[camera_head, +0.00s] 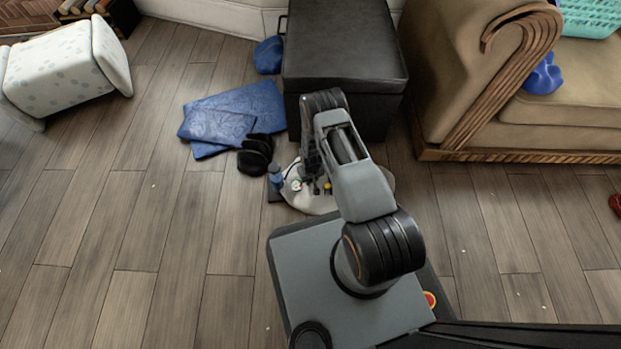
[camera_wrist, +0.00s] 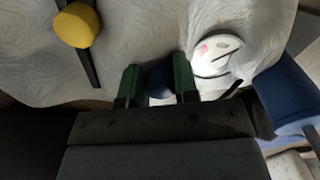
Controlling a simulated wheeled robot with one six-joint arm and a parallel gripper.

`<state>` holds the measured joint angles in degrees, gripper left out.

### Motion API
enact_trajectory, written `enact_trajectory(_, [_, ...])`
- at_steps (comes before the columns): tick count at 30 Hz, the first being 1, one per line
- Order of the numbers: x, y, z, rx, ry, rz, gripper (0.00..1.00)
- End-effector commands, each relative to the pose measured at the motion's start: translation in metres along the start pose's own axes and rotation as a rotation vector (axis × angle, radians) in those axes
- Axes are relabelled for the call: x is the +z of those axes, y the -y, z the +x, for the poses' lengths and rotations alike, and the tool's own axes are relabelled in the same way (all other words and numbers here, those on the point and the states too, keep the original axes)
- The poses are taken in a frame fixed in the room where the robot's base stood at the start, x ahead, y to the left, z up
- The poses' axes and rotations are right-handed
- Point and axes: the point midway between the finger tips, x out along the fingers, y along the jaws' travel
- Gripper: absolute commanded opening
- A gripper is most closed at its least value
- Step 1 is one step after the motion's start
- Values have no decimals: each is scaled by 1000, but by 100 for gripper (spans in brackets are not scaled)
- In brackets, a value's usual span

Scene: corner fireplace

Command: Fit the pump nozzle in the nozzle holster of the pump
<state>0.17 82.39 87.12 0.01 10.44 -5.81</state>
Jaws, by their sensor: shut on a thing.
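My gripper (camera_wrist: 159,82) is low over a pale cloth-like surface, with its two green fingers shut on a small dark blue piece (camera_wrist: 159,75), which looks like the pump nozzle. Most of this piece is hidden by the fingers and gripper body. Right of the fingers is a white round part with small markings (camera_wrist: 213,52), perhaps a gauge of the pump. A blue cylinder (camera_wrist: 288,92), likely the pump's body, is further right. In the head view the blue cylinder (camera_head: 276,179) and the white round part (camera_head: 296,184) show beside my arm. I cannot make out the nozzle holster.
A yellow knob (camera_wrist: 77,25) with a dark rod lies at upper left in the wrist view. The pale cloth (camera_head: 312,202) lies before a black ottoman (camera_head: 345,45). Blue folded mats (camera_head: 233,115) and dark rounded items (camera_head: 255,155) lie left.

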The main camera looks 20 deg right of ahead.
Motion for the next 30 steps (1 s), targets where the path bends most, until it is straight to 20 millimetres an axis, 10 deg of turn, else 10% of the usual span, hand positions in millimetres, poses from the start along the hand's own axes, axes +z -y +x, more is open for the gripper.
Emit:
enact_trajectory(3, [0, 0, 2, 0, 0, 0, 9])
enact_trajectory(4, [0, 0, 2, 0, 0, 0, 29])
enact_trajectory(13, [0, 0, 2, 0, 0, 0, 57])
enact_trajectory(23, [0, 0, -6, 0, -1, 0, 58])
enact_trajectory(30, [-1, 0, -50, 0, -2, 0, 58])
